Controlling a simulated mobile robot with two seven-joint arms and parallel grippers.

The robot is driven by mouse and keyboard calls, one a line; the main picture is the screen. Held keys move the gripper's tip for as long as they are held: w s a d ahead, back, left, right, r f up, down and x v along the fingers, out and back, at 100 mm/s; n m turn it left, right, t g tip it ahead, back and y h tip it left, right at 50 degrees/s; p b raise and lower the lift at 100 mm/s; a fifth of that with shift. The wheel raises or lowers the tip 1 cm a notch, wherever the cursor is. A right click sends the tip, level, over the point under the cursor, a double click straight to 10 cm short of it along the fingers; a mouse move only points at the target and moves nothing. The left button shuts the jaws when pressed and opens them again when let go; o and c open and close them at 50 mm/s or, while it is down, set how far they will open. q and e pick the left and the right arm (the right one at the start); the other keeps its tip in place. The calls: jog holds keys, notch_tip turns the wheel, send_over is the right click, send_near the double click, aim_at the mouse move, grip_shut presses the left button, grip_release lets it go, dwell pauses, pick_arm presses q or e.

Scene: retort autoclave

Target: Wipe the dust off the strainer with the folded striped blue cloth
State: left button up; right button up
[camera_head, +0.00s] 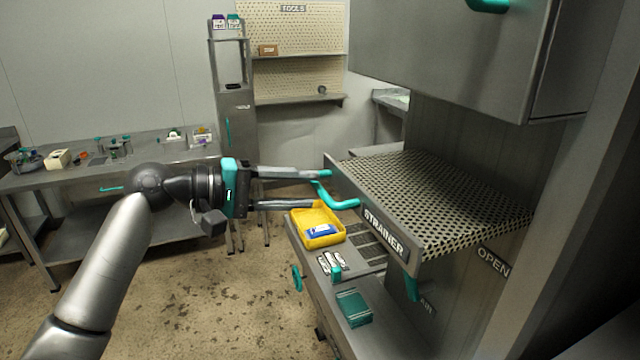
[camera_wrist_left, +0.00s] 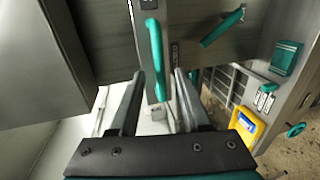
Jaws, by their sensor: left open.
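The strainer (camera_head: 430,195) is a perforated metal shelf, pulled out, with a front plate reading STRAINER and a teal handle (camera_head: 337,199). My left gripper (camera_head: 321,188) is open at this handle, its fingers pointing towards the front plate. In the left wrist view the handle (camera_wrist_left: 155,50) appears between or just beyond the fingertips (camera_wrist_left: 160,76); contact cannot be told. A blue and white folded item (camera_head: 322,230), which looks like the cloth, lies in a yellow tray (camera_head: 298,222) below the gripper. Dust on the strainer is not clearly distinguishable. My right gripper is not in view.
The lower counter also holds small white-and-dark items (camera_head: 332,262) and a teal box (camera_head: 354,307). A large steel cabinet (camera_head: 455,50) overhangs the strainer. A workbench (camera_head: 110,173) with small objects stands at left. Open floor (camera_head: 195,285) lies between.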

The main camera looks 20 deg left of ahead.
aim_at(320, 186)
pick_arm(q)
jog(key=shift+x, duration=1.9)
grip_shut()
